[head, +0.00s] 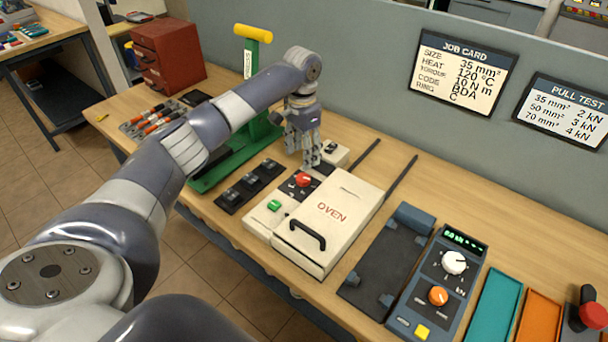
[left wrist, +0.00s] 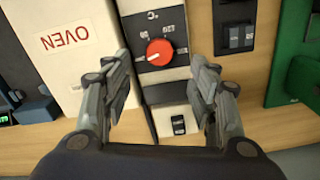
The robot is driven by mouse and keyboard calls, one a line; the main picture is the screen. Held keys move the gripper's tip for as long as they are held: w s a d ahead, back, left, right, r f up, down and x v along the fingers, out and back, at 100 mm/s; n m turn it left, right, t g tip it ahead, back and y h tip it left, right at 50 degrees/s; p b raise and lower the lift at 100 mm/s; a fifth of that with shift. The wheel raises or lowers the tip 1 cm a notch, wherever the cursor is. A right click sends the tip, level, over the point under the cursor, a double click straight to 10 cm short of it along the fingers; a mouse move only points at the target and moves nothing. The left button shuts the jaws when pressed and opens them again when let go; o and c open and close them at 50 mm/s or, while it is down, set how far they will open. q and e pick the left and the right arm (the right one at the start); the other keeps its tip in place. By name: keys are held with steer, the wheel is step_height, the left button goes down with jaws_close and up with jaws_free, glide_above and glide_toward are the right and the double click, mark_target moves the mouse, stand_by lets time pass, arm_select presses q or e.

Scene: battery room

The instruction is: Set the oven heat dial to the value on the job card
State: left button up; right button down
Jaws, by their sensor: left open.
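The red heat dial (head: 303,180) sits on a black panel at the left of the white oven (head: 345,195). In the left wrist view the dial (left wrist: 160,52) has a pale mark at its lower left; the scale is too small to read. My left gripper (head: 303,158) is open and empty, pointing down just behind the dial. In the left wrist view its fingers (left wrist: 162,75) stand apart on either side below the dial, not touching it. The job card (head: 463,72) on the wall reads heat 120 °C. My right gripper is not in view.
A green switch (head: 274,205) and the oven handle (head: 307,235) are in front. A white block with a black switch (left wrist: 179,124) lies behind the dial. A green press (head: 215,170) stands left; a dark meter (head: 440,280) stands right.

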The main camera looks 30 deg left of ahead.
mark_target(302, 178)
arm_select(q)
step_height(302, 178, down, 9)
steer(key=shift+s+r+p, duration=0.1)
steer(key=shift+s+p, duration=0.05)
steer(key=shift+p, duration=0.6)
steer(key=c, duration=1.1)
